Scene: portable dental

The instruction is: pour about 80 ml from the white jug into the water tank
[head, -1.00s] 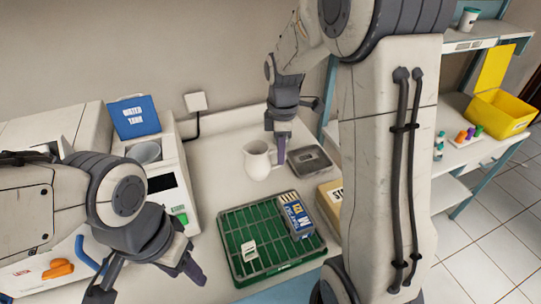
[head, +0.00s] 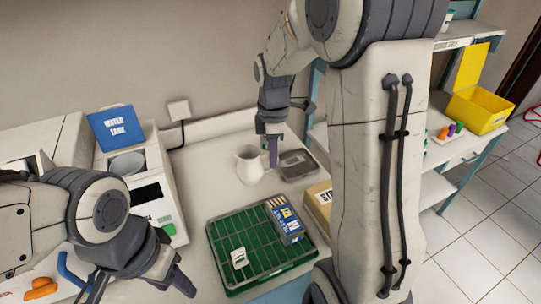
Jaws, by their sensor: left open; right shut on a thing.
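The white jug (head: 249,165) is upright at the back of the counter, behind the green tray. My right gripper (head: 272,152) comes down from above at the jug's right side and is shut on it, apparently at the handle, which the gripper mostly hides. I cannot tell whether the jug touches the counter. The water tank (head: 127,164) is a round grey opening on top of the white unit at left, with its blue lid (head: 117,126), lettered "WATER TANK", raised behind it. My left gripper (head: 170,284) is open and empty at lower left, in front of the unit.
A green rack tray (head: 222,268) holds a blue box (head: 286,222) and a small white item (head: 239,258). A grey case (head: 297,165) lies right of the jug, and a cardboard box (head: 319,203) stands beside the tray. The counter between unit and jug is clear.

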